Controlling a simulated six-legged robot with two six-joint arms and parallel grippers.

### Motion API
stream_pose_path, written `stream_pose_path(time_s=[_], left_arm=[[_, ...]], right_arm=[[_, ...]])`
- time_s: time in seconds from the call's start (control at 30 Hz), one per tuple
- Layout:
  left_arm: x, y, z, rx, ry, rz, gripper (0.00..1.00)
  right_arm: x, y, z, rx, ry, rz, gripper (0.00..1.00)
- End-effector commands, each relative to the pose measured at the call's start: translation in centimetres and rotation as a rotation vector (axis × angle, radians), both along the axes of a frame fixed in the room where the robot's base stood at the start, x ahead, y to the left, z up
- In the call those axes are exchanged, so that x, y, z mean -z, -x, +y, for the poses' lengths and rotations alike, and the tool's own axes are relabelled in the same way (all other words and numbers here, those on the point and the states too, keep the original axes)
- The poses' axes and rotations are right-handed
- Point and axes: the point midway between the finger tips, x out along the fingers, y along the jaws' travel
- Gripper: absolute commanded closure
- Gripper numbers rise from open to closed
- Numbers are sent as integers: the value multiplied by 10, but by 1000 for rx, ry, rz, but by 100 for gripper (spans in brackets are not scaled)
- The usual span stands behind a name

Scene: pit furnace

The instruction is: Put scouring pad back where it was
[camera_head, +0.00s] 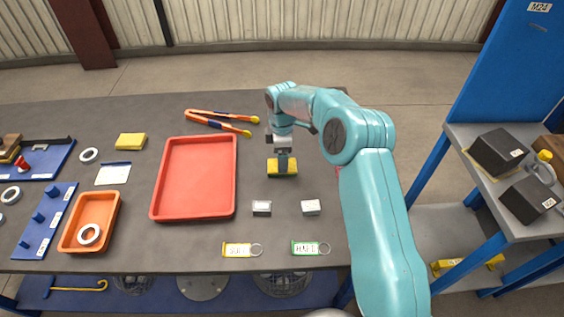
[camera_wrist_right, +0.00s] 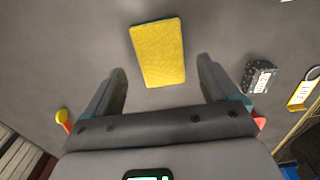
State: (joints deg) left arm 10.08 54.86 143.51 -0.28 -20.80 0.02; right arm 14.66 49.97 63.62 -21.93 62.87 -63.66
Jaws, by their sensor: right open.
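A yellow scouring pad (camera_head: 283,168) with a dark edge lies flat on the dark grey table, right of the red tray. It also shows in the right wrist view (camera_wrist_right: 158,52), just ahead of the fingers. My right gripper (camera_head: 283,155) points down at the pad and hides part of it in the head view. In the right wrist view the gripper (camera_wrist_right: 161,78) is open with nothing between its fingers. A second yellow pad (camera_head: 131,141) lies left of the tray. My left gripper is not in view.
The red tray (camera_head: 197,178) is left of the gripper, with orange-handled tongs (camera_head: 221,120) behind. Two small blocks (camera_head: 262,208) (camera_head: 311,207) and two key tags (camera_head: 241,250) (camera_head: 310,248) lie in front. An orange bin (camera_head: 71,212) holds a white ring.

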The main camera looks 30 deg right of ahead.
Motion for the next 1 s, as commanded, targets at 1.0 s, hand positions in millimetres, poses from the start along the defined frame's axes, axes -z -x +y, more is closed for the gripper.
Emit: stream_pose_path(time_s=[1.0], left_arm=[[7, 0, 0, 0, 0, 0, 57]], right_arm=[[-83, 0, 0, 0, -1, 1, 12]])
